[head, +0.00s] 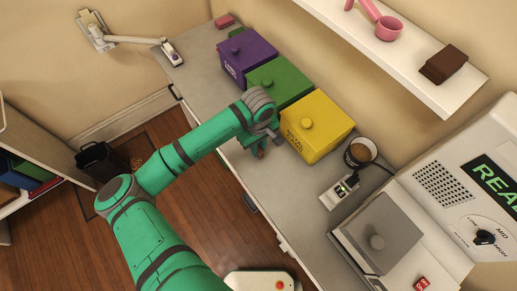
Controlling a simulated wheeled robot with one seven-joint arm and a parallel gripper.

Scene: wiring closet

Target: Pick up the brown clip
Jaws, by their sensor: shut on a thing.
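My gripper (259,148) is at the end of my green arm, low over the grey counter in front of the green and yellow boxes. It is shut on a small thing. Only a small brownish bit, apparently the brown clip (262,155), shows at the jaws; the wrist and fingers hide most of it. I cannot tell whether it touches the counter.
Purple (247,55), green (279,82) and yellow (317,126) lidded boxes line the counter (277,189) behind my gripper. A cup (360,152) and a grey-lidded box (376,236) stand to the right. A shelf with a dark brown block (443,64) hangs above.

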